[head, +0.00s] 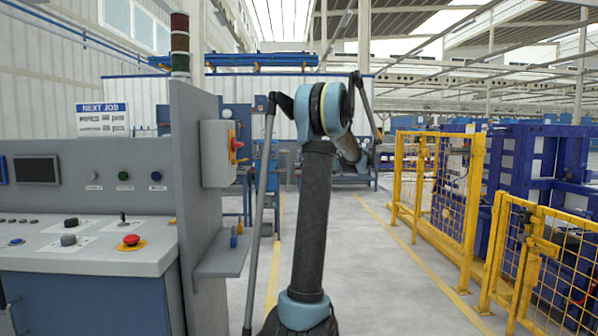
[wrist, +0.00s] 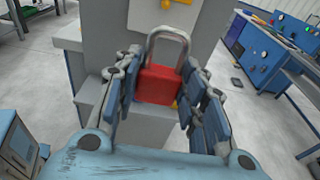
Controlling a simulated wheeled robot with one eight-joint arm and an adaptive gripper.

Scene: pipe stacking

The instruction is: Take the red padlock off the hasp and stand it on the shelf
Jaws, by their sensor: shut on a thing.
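The red padlock (wrist: 157,86) is between the fingers of my gripper (wrist: 160,78) in the wrist view. The fingers are shut on its body from both sides. Its grey shackle points up, and I see nothing passing through the loop. The grey shelf (head: 222,257) juts from the side of the grey cabinet in the head view. In the wrist view the shelf (wrist: 88,94) shows behind and below the padlock, partly hidden by the fingers. The hasp itself is not clear to me.
A grey switch box (head: 216,153) with a red and yellow handle (head: 236,147) is above the shelf. A small blue thing (head: 233,241) and a yellow thing (head: 239,228) are at the shelf. A control desk (head: 85,245) stands left, a yellow fence (head: 437,190) right. The aisle floor is clear.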

